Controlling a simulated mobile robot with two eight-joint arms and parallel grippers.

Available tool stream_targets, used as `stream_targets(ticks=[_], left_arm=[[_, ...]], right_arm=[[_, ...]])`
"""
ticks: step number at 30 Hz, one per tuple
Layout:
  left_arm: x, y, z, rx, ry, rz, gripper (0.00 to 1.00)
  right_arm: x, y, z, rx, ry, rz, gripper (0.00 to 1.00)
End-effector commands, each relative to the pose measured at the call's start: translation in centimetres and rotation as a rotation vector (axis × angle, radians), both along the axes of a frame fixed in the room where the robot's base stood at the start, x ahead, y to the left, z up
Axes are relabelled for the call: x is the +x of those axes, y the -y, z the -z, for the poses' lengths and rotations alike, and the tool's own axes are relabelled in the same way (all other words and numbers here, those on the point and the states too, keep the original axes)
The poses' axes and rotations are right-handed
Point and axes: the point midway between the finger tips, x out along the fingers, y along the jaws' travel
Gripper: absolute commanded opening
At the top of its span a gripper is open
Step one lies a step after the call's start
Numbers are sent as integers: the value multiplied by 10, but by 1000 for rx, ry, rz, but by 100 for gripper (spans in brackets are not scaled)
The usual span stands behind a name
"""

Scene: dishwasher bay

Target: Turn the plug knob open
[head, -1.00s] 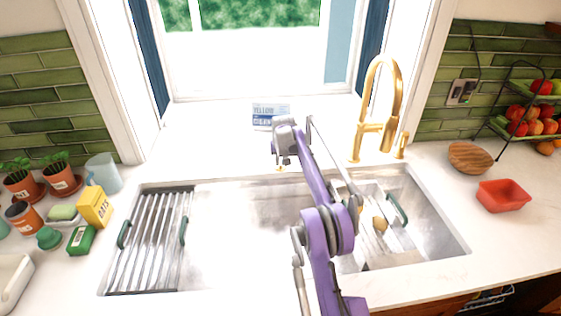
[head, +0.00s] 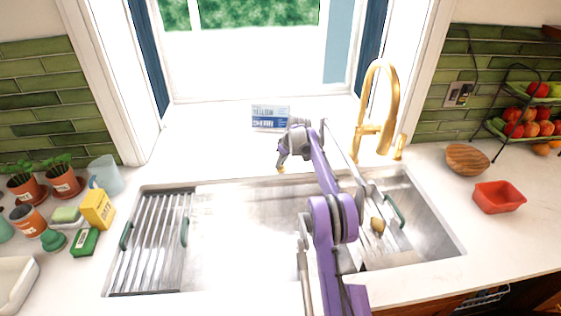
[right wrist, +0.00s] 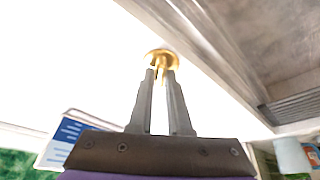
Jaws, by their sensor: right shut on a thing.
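The plug knob is a small gold knob on the counter strip behind the sink. It shows in the right wrist view (right wrist: 161,56) and as a small gold spot in the head view (head: 281,170). My right gripper (head: 281,163) reaches over the sink from the front, tilted with its fingers pointing down and left. In the right wrist view its two grey fingers (right wrist: 161,76) are shut on the gold knob at their tips. Part of the knob is hidden by the fingertips. My left gripper is out of view.
The steel sink (head: 240,235) lies below my right arm, with a rack (head: 150,240) at its left. A gold faucet (head: 378,110) stands right of the gripper. A blue-and-white box (head: 270,117) stands close behind it. A red bowl (head: 498,197) sits far right.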

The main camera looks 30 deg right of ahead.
Motion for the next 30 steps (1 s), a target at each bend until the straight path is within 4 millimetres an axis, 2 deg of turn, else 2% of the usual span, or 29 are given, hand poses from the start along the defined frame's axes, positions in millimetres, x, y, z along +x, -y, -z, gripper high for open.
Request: stream_targets(ticks=[6,15,30], left_arm=[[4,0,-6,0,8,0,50],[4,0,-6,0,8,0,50],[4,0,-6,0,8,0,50]], right_arm=[[1,2,-1,0,3,-179,0],[1,2,0,-1,3,-351,0],[1,2,0,0,3,-425,0]])
